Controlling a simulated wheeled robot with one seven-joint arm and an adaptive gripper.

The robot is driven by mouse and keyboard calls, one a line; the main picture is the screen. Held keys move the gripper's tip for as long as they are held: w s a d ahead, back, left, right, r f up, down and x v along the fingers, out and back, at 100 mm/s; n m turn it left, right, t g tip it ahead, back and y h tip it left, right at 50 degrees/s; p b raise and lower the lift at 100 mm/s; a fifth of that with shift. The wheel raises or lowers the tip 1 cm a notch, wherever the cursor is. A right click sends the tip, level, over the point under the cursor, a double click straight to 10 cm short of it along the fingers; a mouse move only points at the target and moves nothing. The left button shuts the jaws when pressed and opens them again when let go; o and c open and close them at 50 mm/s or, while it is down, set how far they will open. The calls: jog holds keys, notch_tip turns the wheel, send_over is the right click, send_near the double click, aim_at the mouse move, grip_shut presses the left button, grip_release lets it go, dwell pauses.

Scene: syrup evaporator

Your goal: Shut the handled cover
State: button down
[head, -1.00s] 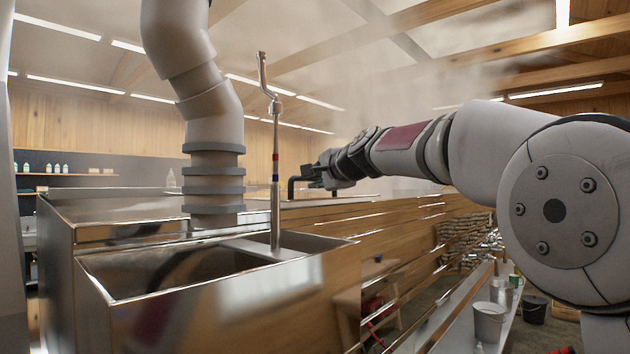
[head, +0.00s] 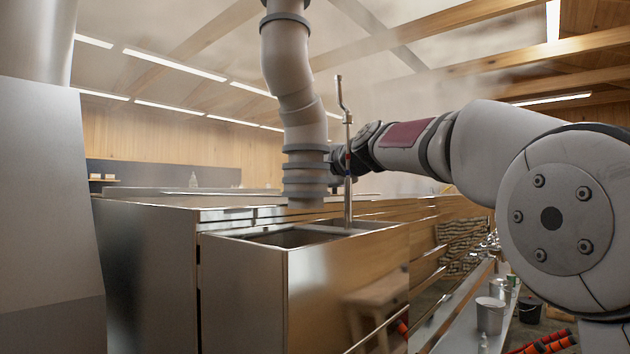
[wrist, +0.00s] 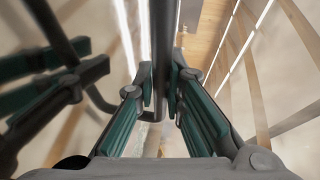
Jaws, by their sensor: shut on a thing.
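In the wrist view my gripper (wrist: 162,88) is shut on a dark bar handle (wrist: 163,35), which runs up between the two green-padded fingers. The handled cover (wrist: 30,145) is the shiny surface on the left of that view. It mirrors my fingers and the bar. A curved dark end of the handle shows low on the left, beside the finger. In the head view my gripper is hidden behind the upright grey flue pipe and the thin metal standpipe. The handle is hidden there too, and I cannot tell how far open the cover is.
The steel evaporator (head: 150,255) stands ahead, with an open-topped pan (head: 340,270) at its near end. The grey flue (head: 300,120) and thin standpipe (head: 348,200) rise before my wrist. A grey panel (head: 45,210) is close on the left. A bucket (head: 490,315) stands at the right.

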jog(key=shift+s+a, duration=0.25)
jog(key=shift+s, duration=0.05)
jog(key=c, duration=1.7)
grip_release()
jog(key=shift+o, duration=0.2)
jog(key=shift+s+d+r, duration=0.1)
jog(key=shift+s+d, duration=0.25)
jog(key=shift+s, duration=0.05)
jog(key=v, duration=0.6)
jog(key=shift+s, duration=0.25)
